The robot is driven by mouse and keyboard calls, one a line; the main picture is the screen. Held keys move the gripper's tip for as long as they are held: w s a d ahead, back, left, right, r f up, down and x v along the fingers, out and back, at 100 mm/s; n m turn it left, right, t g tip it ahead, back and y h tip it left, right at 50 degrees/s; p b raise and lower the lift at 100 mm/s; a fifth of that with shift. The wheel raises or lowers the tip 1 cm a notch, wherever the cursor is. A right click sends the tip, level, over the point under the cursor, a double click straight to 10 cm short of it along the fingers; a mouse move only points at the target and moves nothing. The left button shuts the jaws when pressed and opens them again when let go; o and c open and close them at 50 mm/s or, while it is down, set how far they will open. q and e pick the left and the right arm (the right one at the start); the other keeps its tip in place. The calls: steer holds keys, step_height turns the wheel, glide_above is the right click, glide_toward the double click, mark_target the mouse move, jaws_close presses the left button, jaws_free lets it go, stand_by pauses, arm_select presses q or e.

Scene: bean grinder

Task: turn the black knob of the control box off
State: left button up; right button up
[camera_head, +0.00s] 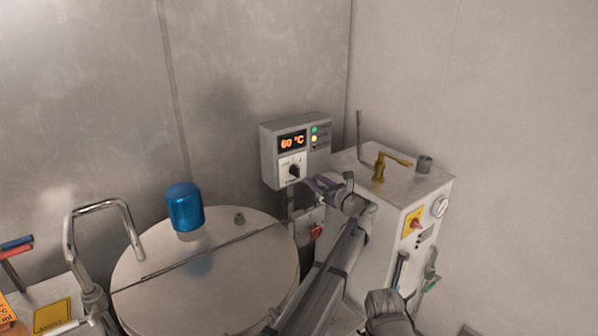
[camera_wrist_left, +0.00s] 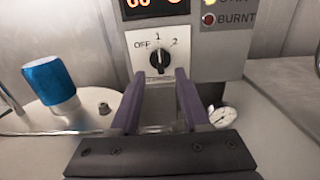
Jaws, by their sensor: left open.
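The grey control box (camera_head: 268,158) hangs on the back wall with a lit "60 °C" display. Its black knob (camera_head: 294,170) sits on a white plate below the display. In the left wrist view the knob (camera_wrist_left: 159,59) is upright and appears to point near "1", between the "OFF" and "2" marks. My left gripper (camera_head: 318,184) is just to the right of and below the knob in the head view. In the left wrist view its purple fingers (camera_wrist_left: 156,82) are open and empty, with the knob just beyond and between their tips, apparently not touched.
A large round metal lid (camera_head: 150,297) with a blue cap (camera_head: 185,207) is at left. A red switch (camera_head: 316,231) is below the box. The wall above is clear.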

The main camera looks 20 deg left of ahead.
mark_target(299, 170)
arm_select(q)
steer(key=x, duration=0.8)
steer(key=shift+f, duration=0.1)
steer(key=shift+s, duration=0.1)
jaws_close()
stand_by(0.4)
